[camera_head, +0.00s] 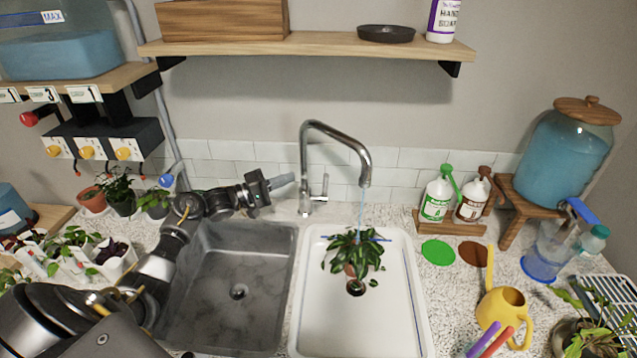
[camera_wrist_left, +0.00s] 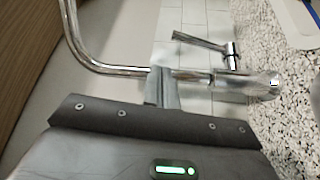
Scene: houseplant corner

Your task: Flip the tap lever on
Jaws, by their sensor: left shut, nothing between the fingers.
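The chrome tap (camera_head: 306,160) stands behind the sinks, its curved spout reaching over the white basin. Its lever (camera_head: 325,186) points upward on the right side of the tap body. A thin pale-blue stream (camera_head: 361,208) runs from the spout down toward the potted plant (camera_head: 352,254) in the white basin. My left gripper (camera_head: 288,180) is shut and empty, just left of the tap body. In the left wrist view the shut fingers (camera_wrist_left: 164,88) are close to the tap pipe (camera_wrist_left: 120,70), with the lever (camera_wrist_left: 203,42) beyond it. I cannot tell whether they touch the pipe. My right gripper is out of view.
A wooden shelf (camera_head: 330,46) runs above the tap. The grey sink (camera_head: 222,300) lies under my left arm. Green and brown bottles (camera_head: 438,196) stand right of the tap. A yellow watering can (camera_head: 503,312) and a blue water jar (camera_head: 562,152) are further right.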

